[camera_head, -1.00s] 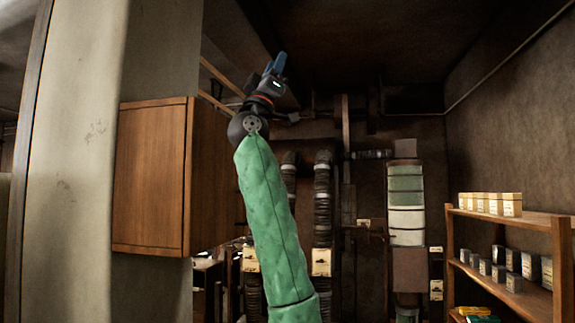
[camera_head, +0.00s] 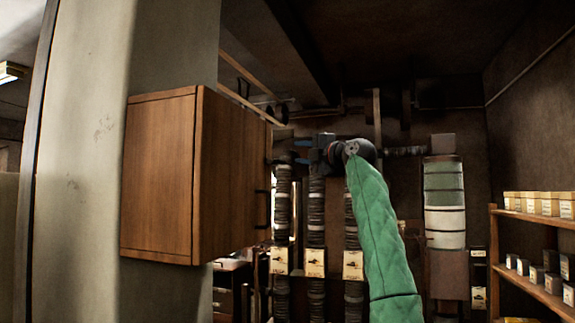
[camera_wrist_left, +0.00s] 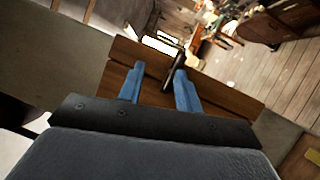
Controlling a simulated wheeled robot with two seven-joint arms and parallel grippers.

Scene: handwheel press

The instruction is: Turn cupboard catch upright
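The wooden cupboard (camera_head: 160,178) hangs on the wall at left in the head view. Its narrow right-hand face (camera_head: 228,165) carries a black bar handle (camera_head: 262,208). In the left wrist view the fingers (camera_wrist_left: 159,88) are spread before the brown wood (camera_wrist_left: 222,98). A dark bar (camera_wrist_left: 173,70) shows between them, nearer the right finger; I cannot tell whether it is catch or handle.
A shelf with small boxes (camera_head: 540,204) stands at the right. Ribbed pipes (camera_head: 316,222) run down the back wall behind my left arm. A pale pillar (camera_head: 85,160) is left of the cupboard.

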